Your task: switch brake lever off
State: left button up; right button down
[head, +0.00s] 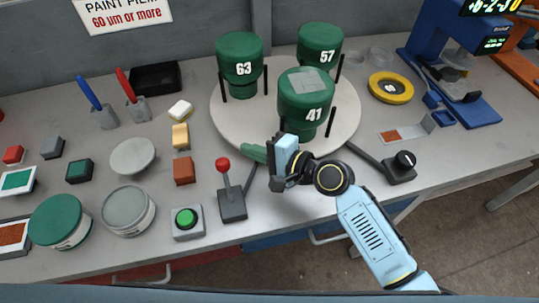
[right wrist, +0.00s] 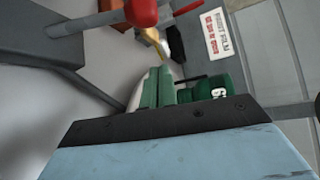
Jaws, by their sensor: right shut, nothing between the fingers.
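The brake lever has a red ball knob (head: 223,164) on a grey rod, rising from a dark grey base (head: 232,205) near the table's front edge. The lever stands nearly upright, leaning slightly left in the head view. My right gripper (head: 250,153) has its green fingers shut and empty, just right of and beyond the knob in that view. My left gripper is not in view.
A round turntable (head: 222,123) bears green cylinders numbered 63, 57 and 41 (head: 305,95), close behind my right gripper. A green push button (head: 187,219) stands left of the lever. A black dial (head: 401,166) is at right. Tins and small blocks crowd the left.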

aim_at(227, 183)
jog(key=s+a, duration=0.1)
jog(key=s+a+p, duration=0.1)
jog(key=a, duration=0.1)
jog(key=shift+s+r, duration=0.3)
jog(key=shift+d, duration=0.1)
